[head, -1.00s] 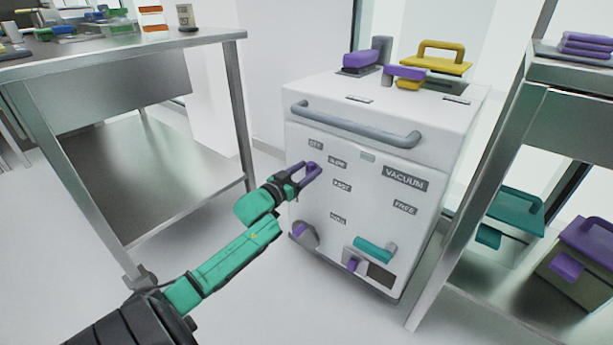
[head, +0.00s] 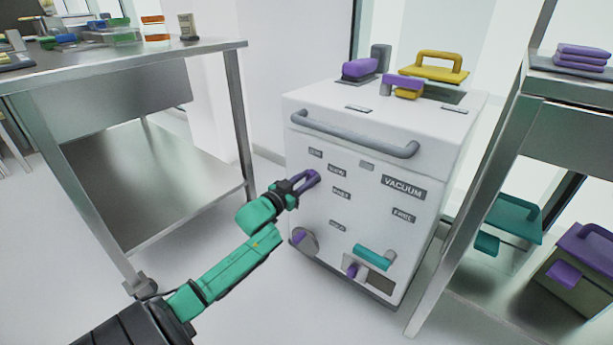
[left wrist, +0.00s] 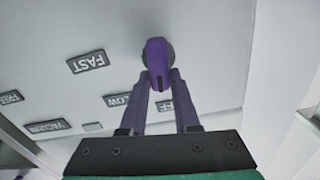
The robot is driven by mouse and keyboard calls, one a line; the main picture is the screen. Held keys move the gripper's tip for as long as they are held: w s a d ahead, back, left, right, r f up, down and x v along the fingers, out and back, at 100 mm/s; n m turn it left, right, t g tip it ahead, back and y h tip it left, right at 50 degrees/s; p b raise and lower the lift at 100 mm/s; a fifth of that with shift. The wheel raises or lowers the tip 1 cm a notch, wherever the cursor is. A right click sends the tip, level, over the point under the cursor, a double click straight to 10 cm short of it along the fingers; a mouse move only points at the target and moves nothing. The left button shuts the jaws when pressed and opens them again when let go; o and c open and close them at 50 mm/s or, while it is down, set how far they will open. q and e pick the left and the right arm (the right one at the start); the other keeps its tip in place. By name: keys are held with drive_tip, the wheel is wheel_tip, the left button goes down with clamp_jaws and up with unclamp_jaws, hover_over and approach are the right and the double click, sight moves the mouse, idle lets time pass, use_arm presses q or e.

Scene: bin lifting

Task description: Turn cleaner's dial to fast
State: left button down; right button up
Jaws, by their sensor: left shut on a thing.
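The cleaner (head: 370,240) is a white cabinet with grey labels on its front. Its purple dial (left wrist: 157,58) shows in the left wrist view, with its lever between my fingertips. The FAST label (left wrist: 90,62) is left of the dial there, with the SLOW label (left wrist: 118,100) and OFF label (left wrist: 166,106) nearer my gripper. My left gripper (head: 312,176) reaches the upper left of the cabinet front and is shut on the dial. In the head view the gripper hides most of the dial. My right gripper is not in view.
A grey handle bar (head: 355,137) crosses the cabinet's upper front. A teal handle (head: 373,256) and a purple knob (head: 298,237) sit low on it. A steel table (head: 120,55) stands left and a steel rack (head: 480,150) right. Open floor lies in front.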

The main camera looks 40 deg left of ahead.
sight(318, 182)
use_arm(q)
drive_tip(key=m, duration=0.6)
drive_tip(key=d+f+m, duration=0.1)
drive_tip(key=m, duration=0.4)
drive_tip(key=f+m, duration=0.1)
drive_tip(key=m, duration=0.5)
drive_tip(key=shift+d+f+m, duration=0.25)
drive_tip(key=shift+d+m, duration=0.05)
drive_tip(key=shift+d, duration=0.1)
drive_tip(key=shift+m+b, duration=0.3)
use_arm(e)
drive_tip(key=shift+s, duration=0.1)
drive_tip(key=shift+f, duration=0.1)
use_arm(q)
drive_tip(key=c, duration=0.6)
unclamp_jaws()
drive_tip(key=shift+c, duration=0.2)
drive_tip(key=shift+r, duration=0.1)
